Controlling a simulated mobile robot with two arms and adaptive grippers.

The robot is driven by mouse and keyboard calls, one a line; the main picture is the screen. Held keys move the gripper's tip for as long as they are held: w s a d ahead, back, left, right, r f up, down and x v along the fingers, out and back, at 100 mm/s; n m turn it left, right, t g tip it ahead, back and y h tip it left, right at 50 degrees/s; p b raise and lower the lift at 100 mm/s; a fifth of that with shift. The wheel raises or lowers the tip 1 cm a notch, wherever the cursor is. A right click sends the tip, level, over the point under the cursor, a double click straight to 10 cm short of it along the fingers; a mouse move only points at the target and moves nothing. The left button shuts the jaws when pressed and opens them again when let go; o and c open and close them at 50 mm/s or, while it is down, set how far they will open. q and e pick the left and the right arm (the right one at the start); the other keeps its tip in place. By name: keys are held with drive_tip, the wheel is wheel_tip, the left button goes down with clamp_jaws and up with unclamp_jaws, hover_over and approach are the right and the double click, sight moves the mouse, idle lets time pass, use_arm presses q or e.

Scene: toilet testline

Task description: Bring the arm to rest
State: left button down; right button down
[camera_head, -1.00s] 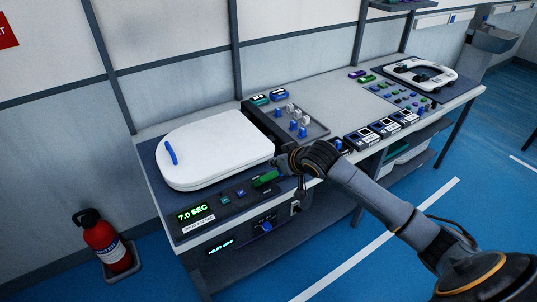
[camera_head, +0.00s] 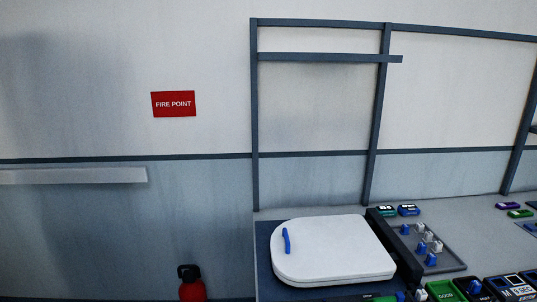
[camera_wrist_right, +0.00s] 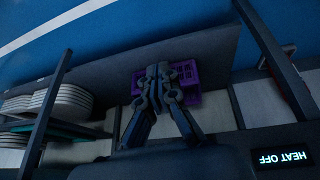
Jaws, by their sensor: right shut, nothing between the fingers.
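My right gripper (camera_wrist_right: 158,88) shows in the right wrist view with its fingers closed together and nothing between them. Behind it is a purple crate (camera_wrist_right: 190,77) on a dark shelf; I cannot tell whether the gripper is near it or well apart. The arm is not visible in the head view. My left gripper is not in view.
In the head view the bench holds a white toilet seat lid (camera_head: 330,250) with a blue handle (camera_head: 286,241) and a tray of small parts (camera_head: 430,247). A fire extinguisher (camera_head: 191,284) stands at left. White stacked seats (camera_wrist_right: 62,103) and a HEAT OFF display (camera_wrist_right: 279,158) show in the wrist view.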

drive_tip(key=s+a+f+g, duration=0.1)
drive_tip(key=s+a+f, duration=0.2)
drive_tip(key=s, duration=0.7)
drive_tip(key=s+a+f+n+g, duration=0.1)
drive_tip(key=s+a+f, duration=0.2)
drive_tip(key=s+f, duration=0.3)
drive_tip(key=s+a+f+g+b, duration=0.1)
drive_tip(key=s+a+f, duration=0.3)
drive_tip(key=s, duration=1)
drive_tip(key=shift+f+n+g+y, duration=0.4)
drive_tip(key=shift+g, duration=0.1)
